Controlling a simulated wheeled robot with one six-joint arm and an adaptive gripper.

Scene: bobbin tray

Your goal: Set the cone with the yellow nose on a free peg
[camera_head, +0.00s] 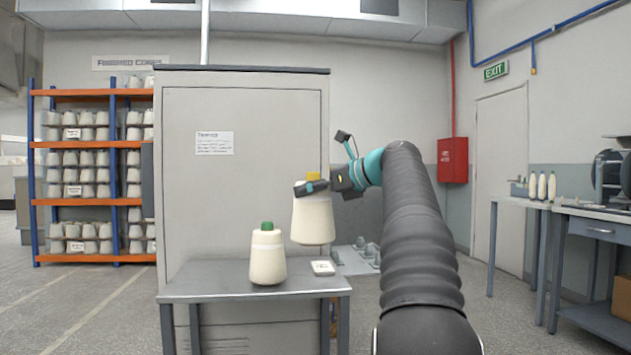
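The cone with the yellow nose (313,221) is cream and hangs upright, with its base clear of the grey table. My gripper (313,187) is closed around its top, just under the yellow nose (314,176). A second cream cone with a green nose (267,256) stands on the table, to the left and lower. A grey tray with short pegs (347,266) shows behind, to the right of the held cone. My arm and the held cone hide parts of it, so I cannot tell how all its pegs stand.
The grey table (215,284) has bare room at its left. A small white card (322,268) lies at its right. A tall grey cabinet (240,130) stands behind. A rack of cones (95,145) is at far left, and a workbench (585,210) at far right.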

